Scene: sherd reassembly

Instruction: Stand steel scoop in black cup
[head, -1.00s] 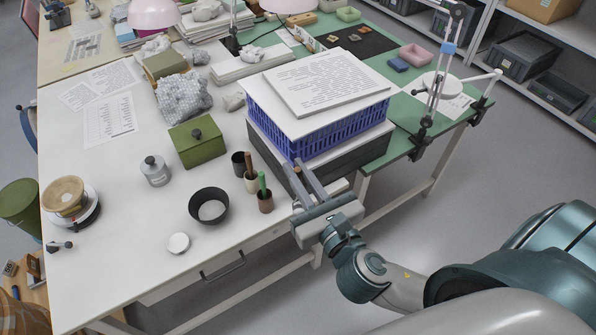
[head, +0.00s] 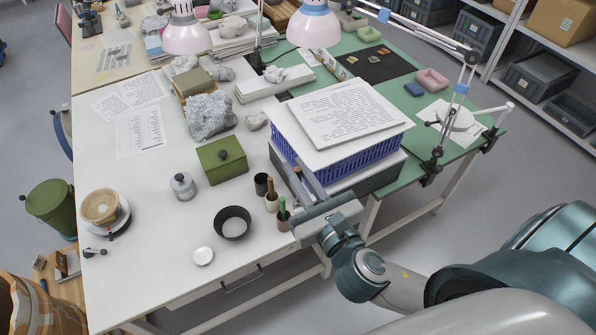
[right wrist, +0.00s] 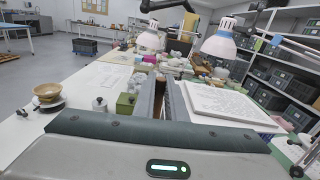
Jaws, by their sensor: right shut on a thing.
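The black cup (head: 262,184) stands upright on the white table, the farthest of three small cups in a row. My right gripper (head: 293,170) is to the right of this cup, by the blue crate's near side. Its fingers look nearly parallel and close together. In the right wrist view, a brown upright piece (right wrist: 159,82) shows between the fingers of the right gripper (right wrist: 161,90). I take it for the handle of the held steel scoop; the rest of the scoop is hidden. My left gripper is out of view.
A beige cup (head: 271,206) with a brown handle and a brown cup (head: 283,224) with a green handle stand close by. The blue crate (head: 345,162) is right beside the gripper. A black bowl (head: 232,222) and green box (head: 221,160) stand left.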

